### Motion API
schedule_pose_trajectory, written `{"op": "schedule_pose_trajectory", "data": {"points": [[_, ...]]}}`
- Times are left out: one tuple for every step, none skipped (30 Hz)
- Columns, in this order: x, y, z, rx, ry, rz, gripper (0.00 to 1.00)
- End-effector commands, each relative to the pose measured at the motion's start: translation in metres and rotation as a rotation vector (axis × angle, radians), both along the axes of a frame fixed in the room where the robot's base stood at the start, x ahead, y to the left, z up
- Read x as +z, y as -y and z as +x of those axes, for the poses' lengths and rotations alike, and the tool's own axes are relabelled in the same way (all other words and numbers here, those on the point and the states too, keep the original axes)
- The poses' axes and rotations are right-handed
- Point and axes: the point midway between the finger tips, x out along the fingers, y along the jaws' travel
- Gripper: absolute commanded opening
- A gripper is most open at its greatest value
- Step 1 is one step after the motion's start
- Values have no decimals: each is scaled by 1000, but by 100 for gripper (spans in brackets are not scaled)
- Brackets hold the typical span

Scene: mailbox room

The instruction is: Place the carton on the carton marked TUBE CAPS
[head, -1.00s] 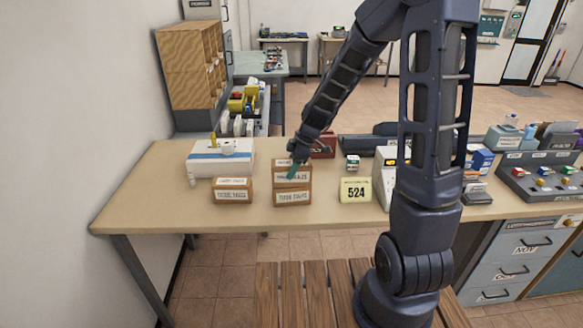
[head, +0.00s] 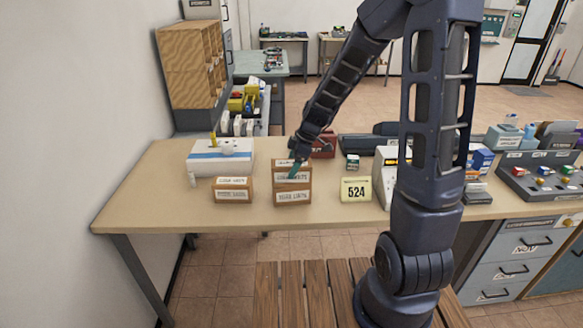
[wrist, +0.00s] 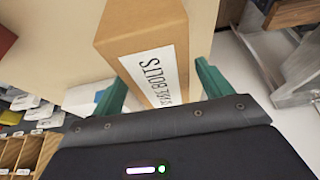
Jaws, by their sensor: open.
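A brown carton (head: 291,175) with white labels sits on top of another brown carton (head: 293,198) on the desk. My gripper (wrist: 161,85) is open, with one green finger on each side of this carton; in the head view a green finger shows in front of the upper carton. The head view is too small to tell surely which label reads TUBE CAPS.
A white and blue box (head: 220,157) stands behind the left stack, with a small white bottle (head: 192,180) beside it. A yellow 524 sign (head: 355,189) stands to the right. The desk (head: 150,205) is clear at its left front.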

Motion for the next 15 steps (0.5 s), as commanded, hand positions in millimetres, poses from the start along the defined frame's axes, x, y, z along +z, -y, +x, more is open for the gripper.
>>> {"op": "schedule_pose_trajectory", "data": {"points": [[7,3,1,-1,4,0,78],[11,4,1,-1,4,0,78],[17,7,1,-1,5,0,78],[22,9,1,-2,5,0,78],[27,11,1,-3,4,1,78],[34,14,1,-3,5,1,78],[39,16,1,-3,4,0,78],[44,18,1,-2,6,0,78],[51,21,0,-2,5,0,78],[56,23,1,-2,5,0,78],[61,25,1,-3,4,0,78],[68,28,1,-2,6,0,78],[72,30,1,-3,4,0,78],[77,32,1,-2,3,0,78],[82,34,1,-3,4,0,78]]}}
